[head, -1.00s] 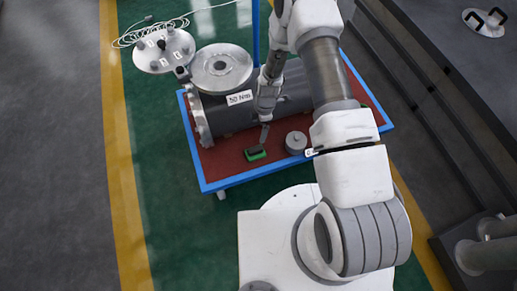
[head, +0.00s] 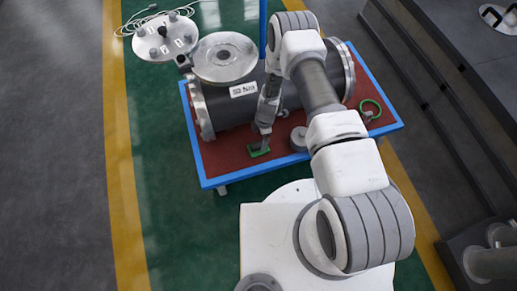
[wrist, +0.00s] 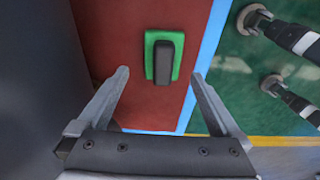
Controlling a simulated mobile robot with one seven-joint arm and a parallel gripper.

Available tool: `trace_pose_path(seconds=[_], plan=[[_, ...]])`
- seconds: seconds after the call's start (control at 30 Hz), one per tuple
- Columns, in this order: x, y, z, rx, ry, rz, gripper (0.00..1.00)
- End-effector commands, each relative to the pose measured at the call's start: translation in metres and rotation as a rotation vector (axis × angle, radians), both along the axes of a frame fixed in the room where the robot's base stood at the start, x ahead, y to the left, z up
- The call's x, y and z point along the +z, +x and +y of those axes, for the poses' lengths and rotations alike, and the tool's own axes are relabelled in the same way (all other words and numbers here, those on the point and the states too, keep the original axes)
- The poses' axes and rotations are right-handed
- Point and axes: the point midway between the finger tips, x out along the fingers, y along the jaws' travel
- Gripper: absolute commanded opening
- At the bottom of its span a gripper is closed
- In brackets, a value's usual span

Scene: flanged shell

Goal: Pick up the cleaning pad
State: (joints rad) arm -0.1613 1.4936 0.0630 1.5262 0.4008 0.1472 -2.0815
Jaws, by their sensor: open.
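The cleaning pad is a small green block with a dark handle on top. In the head view the pad (head: 254,153) lies on the red top of the blue-edged table, near its front edge, partly covered by my gripper (head: 266,130). In the wrist view the pad (wrist: 150,65) lies flat just beyond the fingertips, its handle pointing lengthwise away from me. My gripper (wrist: 160,75) is open and empty, with one fingertip to each side of the pad's near end. I cannot tell its exact height above the pad.
A large dark flanged shell (head: 233,108) lies on the table (head: 225,165) behind the pad. A short grey cylinder (head: 299,140) stands right of the pad. A green ring-shaped item (head: 372,105) is at the table's right. A round plate with bolts (head: 150,44) is at the back left.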

Motion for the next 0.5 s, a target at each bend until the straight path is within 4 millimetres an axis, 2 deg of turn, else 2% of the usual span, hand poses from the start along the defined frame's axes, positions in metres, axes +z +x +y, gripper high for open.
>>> trace_pose_path(seconds=[0.17,0.5], plan=[[-0.012,-0.001,0.001,0.0,0.0,0.0,1.0],[-0.057,-0.007,0.005,0.001,0.0,0.0,1.0]])
